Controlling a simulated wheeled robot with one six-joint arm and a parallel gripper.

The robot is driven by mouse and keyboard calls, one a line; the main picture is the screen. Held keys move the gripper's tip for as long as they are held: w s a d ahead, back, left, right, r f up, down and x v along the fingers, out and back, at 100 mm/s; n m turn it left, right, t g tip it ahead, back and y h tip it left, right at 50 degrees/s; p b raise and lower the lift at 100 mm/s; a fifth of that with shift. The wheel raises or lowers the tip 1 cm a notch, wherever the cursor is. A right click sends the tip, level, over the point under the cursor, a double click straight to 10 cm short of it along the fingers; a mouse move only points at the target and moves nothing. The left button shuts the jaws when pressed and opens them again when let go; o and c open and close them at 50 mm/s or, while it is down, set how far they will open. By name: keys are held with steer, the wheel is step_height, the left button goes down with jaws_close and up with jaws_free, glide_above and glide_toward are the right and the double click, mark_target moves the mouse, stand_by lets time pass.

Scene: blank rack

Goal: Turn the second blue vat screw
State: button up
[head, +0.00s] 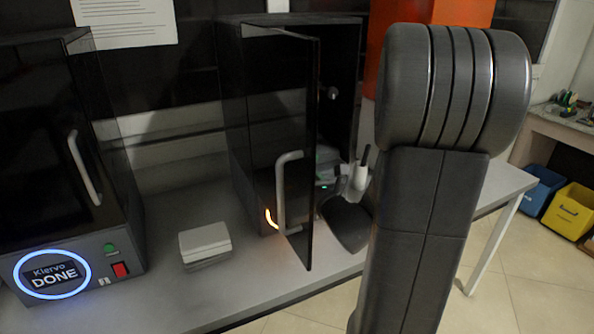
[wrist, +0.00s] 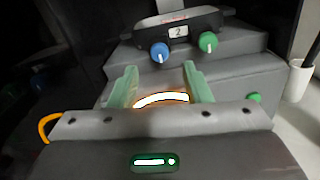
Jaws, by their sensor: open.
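In the wrist view, a blue screw (wrist: 159,52) with a pale pointer line sits on the front of a dark vat (wrist: 190,22) labelled "2". A green screw (wrist: 208,42) sits to its right on the same front. My gripper (wrist: 159,70) has two pale green fingers, open and apart, with nothing held between them. The blue screw lies ahead of the gap between the fingertips and looks untouched.
The machine's dark door (head: 312,150) stands open with its handle (head: 287,190) facing outward. A closed machine (head: 75,160) at left shows "DONE". A pale box (head: 205,242) lies on the table (head: 170,300) between them. A white cup (wrist: 298,78) stands at right in the wrist view.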

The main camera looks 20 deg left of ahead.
steer(key=v, duration=0.8)
steer(key=shift+s+d, duration=0.25)
steer(key=shift+s, duration=0.1)
steer(key=shift+w+a, duration=0.1)
steer(key=x, duration=1.3)
steer(key=shift+w+a, duration=0.3)
steer(key=shift+d+p, duration=0.1)
steer(key=shift+p, duration=0.25)
